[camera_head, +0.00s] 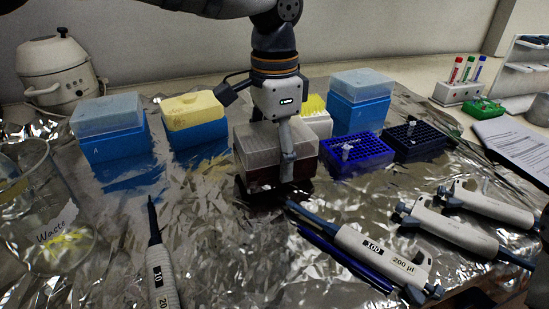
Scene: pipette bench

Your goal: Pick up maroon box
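The maroon box (258,178) has a translucent lid over a dark maroon base and stands near the middle of the foil-covered bench. My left gripper (283,166) reaches down over it from above. One finger lies against or just in front of the box's near face; the other finger is hidden behind the box and lid. I cannot tell whether the fingers grip the box or only straddle it. My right gripper is not in view.
Two blue boxes (110,140) and (198,136) stand left, another blue box (358,115) behind right. Pipettes (375,252) lie in front right; a waste beaker (50,225) stands at left.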

